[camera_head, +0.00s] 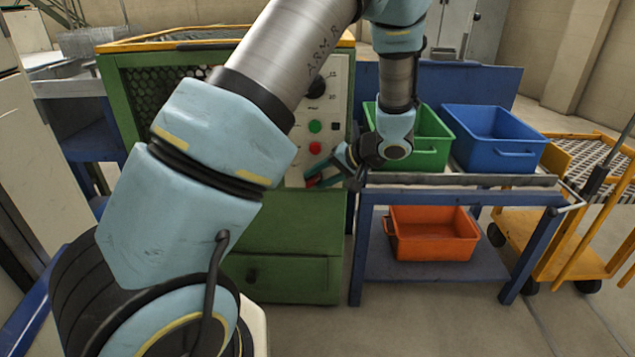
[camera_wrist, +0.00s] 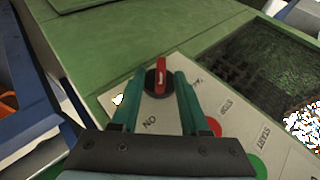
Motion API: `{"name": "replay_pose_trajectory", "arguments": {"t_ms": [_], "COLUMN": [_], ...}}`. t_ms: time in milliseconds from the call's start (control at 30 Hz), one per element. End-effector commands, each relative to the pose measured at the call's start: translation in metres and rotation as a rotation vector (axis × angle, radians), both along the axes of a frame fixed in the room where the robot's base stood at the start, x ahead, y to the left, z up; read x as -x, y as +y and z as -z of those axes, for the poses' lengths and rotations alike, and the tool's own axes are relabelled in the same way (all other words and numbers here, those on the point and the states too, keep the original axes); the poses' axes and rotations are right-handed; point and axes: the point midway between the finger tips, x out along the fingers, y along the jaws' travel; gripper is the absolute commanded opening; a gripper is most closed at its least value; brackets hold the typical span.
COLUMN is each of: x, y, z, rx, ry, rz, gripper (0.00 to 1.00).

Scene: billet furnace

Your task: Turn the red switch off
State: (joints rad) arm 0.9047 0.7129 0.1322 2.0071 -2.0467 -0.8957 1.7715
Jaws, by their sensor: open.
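The red switch (camera_wrist: 160,77) is a red bar handle on a round black base, near the edge of the pale control panel (camera_wrist: 160,116). In the wrist view its handle runs nearly straight up and down, between the fingers. A label reading "ON" upside down sits below it. My gripper (camera_wrist: 157,90) is open, with one teal finger on each side of the switch. I cannot tell whether either finger touches it. In the head view my gripper (camera_head: 328,178) is at the lower part of the panel, and it and the wrist largely hide the switch.
The panel, on a green furnace cabinet (camera_head: 290,235), also carries a green button (camera_head: 315,126), a red button (camera_head: 315,147) and a black knob (camera_head: 316,86). To the right, a blue table holds a green bin (camera_head: 430,140) and a blue bin (camera_head: 495,140). An orange bin (camera_head: 433,233) sits below.

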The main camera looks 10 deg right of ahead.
Motion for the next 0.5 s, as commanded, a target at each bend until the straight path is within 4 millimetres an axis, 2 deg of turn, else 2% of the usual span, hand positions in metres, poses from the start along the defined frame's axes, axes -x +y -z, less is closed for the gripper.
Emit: {"name": "replay_pose_trajectory", "arguments": {"t_ms": [367, 500], "x": [-0.0033, -0.0032], "y": [0.004, 0.0039], "z": [0.004, 0.004], "rx": [0.0, 0.0], "ry": [0.0, 0.0], "rz": [0.0, 0.0], "gripper": [0.45, 0.3]}}
